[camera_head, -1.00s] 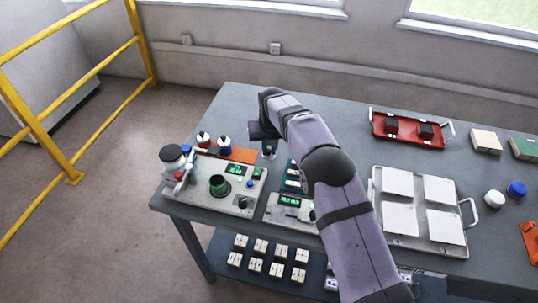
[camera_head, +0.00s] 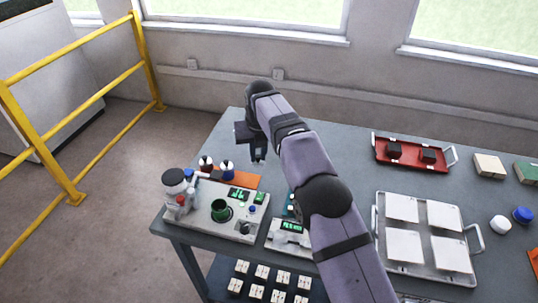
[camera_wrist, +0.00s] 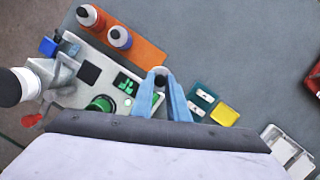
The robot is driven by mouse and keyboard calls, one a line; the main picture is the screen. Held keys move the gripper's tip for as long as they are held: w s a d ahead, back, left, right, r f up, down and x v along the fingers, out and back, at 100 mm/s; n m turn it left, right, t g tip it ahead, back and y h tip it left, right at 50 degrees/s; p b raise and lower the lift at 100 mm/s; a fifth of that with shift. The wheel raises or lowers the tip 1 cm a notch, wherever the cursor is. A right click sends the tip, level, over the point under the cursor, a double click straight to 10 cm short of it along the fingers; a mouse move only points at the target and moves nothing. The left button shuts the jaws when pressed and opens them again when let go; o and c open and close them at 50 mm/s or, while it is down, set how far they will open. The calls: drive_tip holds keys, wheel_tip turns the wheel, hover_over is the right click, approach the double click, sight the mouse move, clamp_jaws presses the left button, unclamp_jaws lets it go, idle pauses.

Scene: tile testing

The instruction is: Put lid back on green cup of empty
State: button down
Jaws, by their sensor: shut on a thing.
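The green cup (camera_head: 221,210) stands in the grey instrument (camera_head: 236,224) at the table's left front corner; its opening looks dark. In the wrist view the green cup (camera_wrist: 101,104) is left of my fingers, partly cut off by the gripper body. My gripper (camera_head: 258,158) is above the table, behind and to the right of the cup, apart from it. In the wrist view my blue-grey fingers (camera_wrist: 165,88) are shut on a small grey piece with a dark centre (camera_wrist: 160,78). It may be the lid, but I cannot tell for sure.
Red (camera_head: 206,163) and blue (camera_head: 227,167) containers stand on an orange mat (camera_head: 242,181) behind the instrument. A tray of white tiles (camera_head: 470,267) and a red tray (camera_head: 412,165) are on the right.

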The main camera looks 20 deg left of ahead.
drive_tip(key=s+a+r+n+p, duration=0.3)
drive_tip(key=s+a+r+p, duration=0.1)
drive_tip(key=s+a+r, duration=0.6)
drive_tip(key=s+d+f+m+p, duration=0.1)
drive_tip(key=s+d+f+m, duration=0.1)
drive_tip(key=s+f, duration=0.3)
wheel_tip(320, 180, down, 3)
drive_tip(key=shift+s+d+m, duration=0.2)
drive_tip(key=shift+d+m, duration=0.05)
drive_tip(key=shift+m, duration=0.35)
drive_tip(key=shift+f, duration=0.15)
drive_tip(key=shift+f+b, duration=2.35)
drive_tip(key=shift+f, duration=0.65)
